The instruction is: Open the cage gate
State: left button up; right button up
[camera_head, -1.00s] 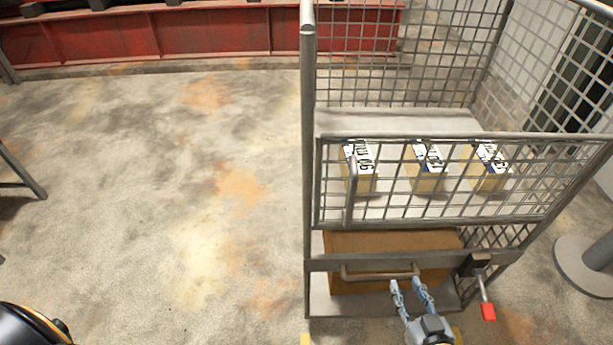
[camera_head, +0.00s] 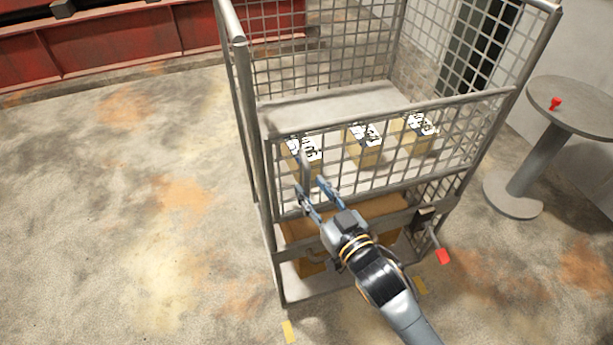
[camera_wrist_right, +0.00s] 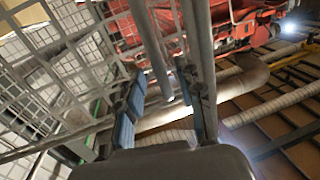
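The cage gate (camera_head: 440,130) is a grey wire-mesh panel across the front of the cage, and it looks closed. My left gripper is not in view.
Labelled boxes (camera_head: 366,152) stand on the shelf behind the gate. Below are a brown box (camera_head: 358,211) and a red-tipped lever (camera_head: 442,256) on the cage's lower right. A round table (camera_head: 590,108) with a red object (camera_head: 555,103) stands at right. The left floor is clear.

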aim_at(309, 185)
jog(key=shift+x, duration=1.6)
grip_shut()
